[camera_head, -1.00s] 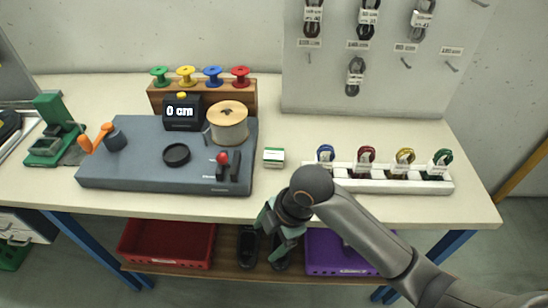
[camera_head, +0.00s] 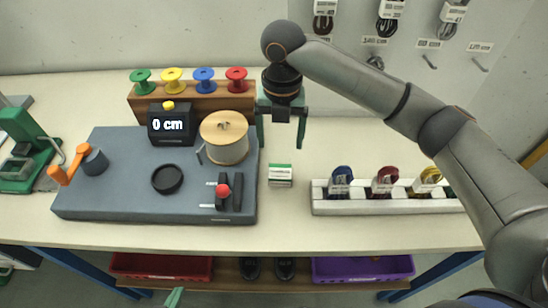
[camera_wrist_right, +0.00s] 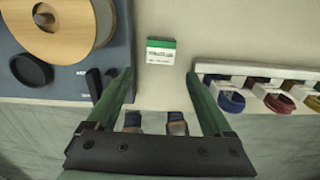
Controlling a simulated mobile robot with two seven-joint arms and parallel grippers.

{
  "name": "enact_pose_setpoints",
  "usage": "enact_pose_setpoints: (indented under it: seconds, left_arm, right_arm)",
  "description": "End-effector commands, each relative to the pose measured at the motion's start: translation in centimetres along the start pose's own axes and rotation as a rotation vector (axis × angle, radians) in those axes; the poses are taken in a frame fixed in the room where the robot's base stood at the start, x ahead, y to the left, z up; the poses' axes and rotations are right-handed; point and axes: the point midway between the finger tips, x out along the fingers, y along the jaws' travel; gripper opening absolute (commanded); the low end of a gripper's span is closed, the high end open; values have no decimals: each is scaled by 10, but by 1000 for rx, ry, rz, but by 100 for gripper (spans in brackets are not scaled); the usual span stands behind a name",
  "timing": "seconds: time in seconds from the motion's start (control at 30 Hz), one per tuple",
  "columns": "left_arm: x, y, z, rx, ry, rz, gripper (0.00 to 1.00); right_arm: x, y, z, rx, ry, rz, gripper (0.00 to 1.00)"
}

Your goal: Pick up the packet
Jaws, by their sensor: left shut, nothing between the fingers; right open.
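The packet (camera_head: 280,175) is a small white box with a green band, lying on the table between the grey-blue board and the white rack. It also shows in the right wrist view (camera_wrist_right: 161,51), just beyond the fingertips. My right gripper (camera_head: 281,133) is open and empty, raised above the table with its fingers pointing down. In the head view it appears above the packet in the picture, apart from it. In the wrist view its green fingers (camera_wrist_right: 159,77) spread wider than the packet. Only a green tip of my left gripper (camera_head: 173,297) shows at the bottom edge; it is shut.
The board (camera_head: 120,205) holds a wooden spool (camera_head: 224,138), a 0 cm display (camera_head: 171,124) and a red-knobbed lever (camera_head: 222,191). A white rack (camera_head: 380,207) of coloured lace bundles stands right of the packet. The table around the packet is clear.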

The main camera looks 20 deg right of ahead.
Motion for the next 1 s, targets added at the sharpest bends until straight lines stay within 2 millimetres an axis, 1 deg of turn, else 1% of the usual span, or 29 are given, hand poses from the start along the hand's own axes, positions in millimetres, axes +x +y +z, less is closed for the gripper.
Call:
enact_pose_setpoints:
  seconds: [0.07, 0.3, 0.4, 0.63, 0.83, 0.9, 1.0]
  left_arm:
    - [0, 0, 1, 0, -2, 0, 0]
    - [-3, 2, 9, -3, -18, 2, 0]
    - [-3, 2, 9, -3, -19, 2, 0]
    - [-4, 2, 8, -3, -18, 2, 0]
    - [-4, 2, 6, -2, -16, 2, 0]
    - [-4, 2, 5, -2, -15, 2, 0]
    - [-4, 2, 5, -2, -14, 2, 0]
  right_arm:
    - [6, -1, 0, -1, 3, -2, 85]
    - [49, -1, 0, -1, 4, -3, 85]
    - [63, -1, 0, 0, 3, -2, 85]
    - [80, -1, 1, 0, 2, -2, 85]
    - [111, -2, 4, 0, 2, -2, 85]
    - [118, -2, 4, -1, 2, -1, 85]
    - [124, -2, 4, -2, 0, -1, 85]
